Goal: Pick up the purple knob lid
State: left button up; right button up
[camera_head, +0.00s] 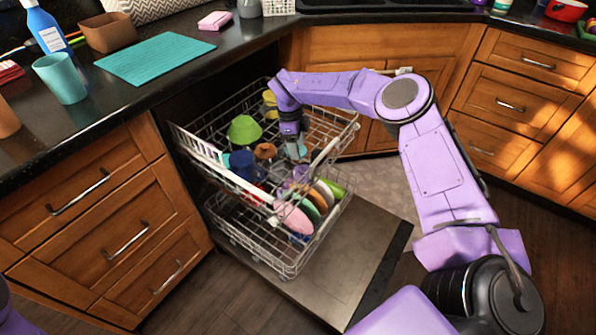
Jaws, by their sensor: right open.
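My right arm reaches in from the right over the open dishwasher. My right gripper (293,151) points down, open, above the racks among the dishes. A small purple piece (298,178) shows just below it, among the plates; it is partly hidden, and I cannot tell for sure that it is the knob lid. I see nothing between the fingers, though they are small and dark here. My left gripper is not in view.
The upper rack (196,147) holds a green bowl (244,129), a blue cup (242,165) and a brown item (265,151). The lower rack (262,254) holds a pink plate (294,216) and several others. The dishwasher door (340,262) lies open. The counter (130,85) edges the left.

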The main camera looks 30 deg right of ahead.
aim_at(304, 169)
jog(key=f, duration=0.3)
jog(key=s+d+f, duration=0.1)
jog(key=f, duration=0.1)
jog(key=s+f, duration=0.1)
jog(key=f, duration=0.2)
jog(key=shift+d+f+p, duration=0.2)
jog(key=shift+f+p, duration=0.1)
jog(key=shift+f, duration=0.05)
jog(key=shift+w, duration=0.1)
jog(key=c, duration=1.1)
